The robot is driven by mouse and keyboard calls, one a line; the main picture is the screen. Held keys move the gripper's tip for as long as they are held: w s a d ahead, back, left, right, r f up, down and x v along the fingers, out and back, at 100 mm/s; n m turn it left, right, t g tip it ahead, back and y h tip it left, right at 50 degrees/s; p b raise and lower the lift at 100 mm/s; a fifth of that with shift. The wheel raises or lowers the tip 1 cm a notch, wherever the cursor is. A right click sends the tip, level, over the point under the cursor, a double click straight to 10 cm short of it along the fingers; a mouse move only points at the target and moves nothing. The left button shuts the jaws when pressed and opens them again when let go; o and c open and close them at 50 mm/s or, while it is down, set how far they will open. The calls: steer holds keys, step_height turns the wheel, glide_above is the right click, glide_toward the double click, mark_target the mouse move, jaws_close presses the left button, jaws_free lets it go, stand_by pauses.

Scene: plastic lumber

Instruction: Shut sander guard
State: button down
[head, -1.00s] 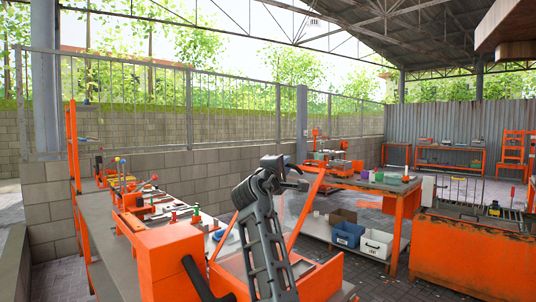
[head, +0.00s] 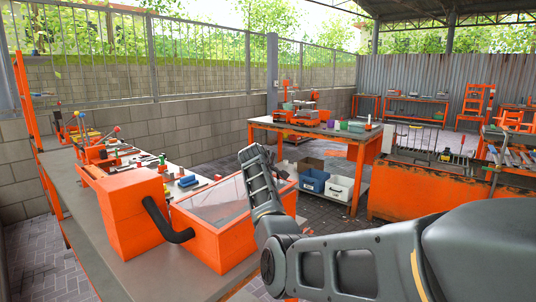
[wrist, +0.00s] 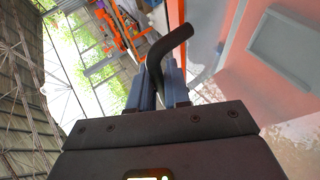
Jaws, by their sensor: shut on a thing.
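The orange sander housing (head: 130,212) stands on the left bench, joined by a black hose to an orange box with a clear panel (head: 225,192), which may be the guard. How far the guard is open cannot be told. In the wrist view my gripper (wrist: 168,72) has its two grey-blue fingers close together on a black bent bar (wrist: 176,40). The bar slants up to the right; whether it belongs to the guard is unclear. A pinkish-orange and translucent surface fills the right of that view.
Small tools and coloured parts lie on the grey bench (head: 75,190) behind the sander. An orange-legged table (head: 310,128) stands farther back, with blue (head: 313,180) and white bins (head: 340,188) below. An orange workbench (head: 420,193) stands at right.

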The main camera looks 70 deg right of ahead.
steer(key=shift+d+f+y, duration=0.15)
steer(key=shift+f+y, duration=0.25)
steer(key=shift+f, duration=1)
steer(key=shift+s+f, duration=0.1)
steer(key=c, duration=1.4)
jaws_free()
steer(key=shift+f, duration=0.2)
steer(key=shift+c, duration=0.2)
steer(key=v, duration=0.6)
steer(key=shift+r, duration=0.3)
steer(key=shift+v, duration=0.95)
steer(key=shift+r, duration=0.1)
steer(key=shift+d, duration=0.1)
